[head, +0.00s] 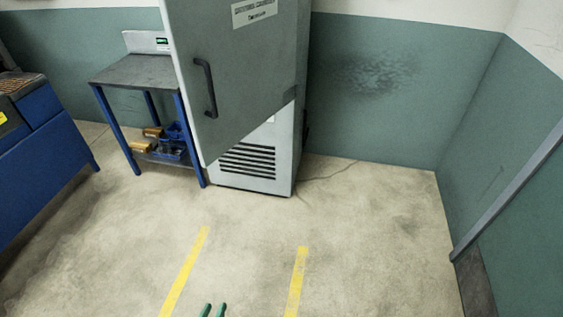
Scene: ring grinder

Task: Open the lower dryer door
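The grey dryer cabinet (301,60) stands against the back wall. Its door (235,75) has a black bar handle (207,88) near its left edge and a white label at the top. The door stands swung out from the cabinet, its bottom edge slanting toward me, hinged at the right. The door's top is cut off by the frame, and the cabinet's inside is hidden behind the door. My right gripper is not in view.
A blue-legged table (140,72) with a lower shelf of small parts stands left of the dryer. A blue machine (40,130) is at the far left. Yellow floor lines (297,280) mark the clear floor ahead. A grey rail (510,190) runs along the right wall.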

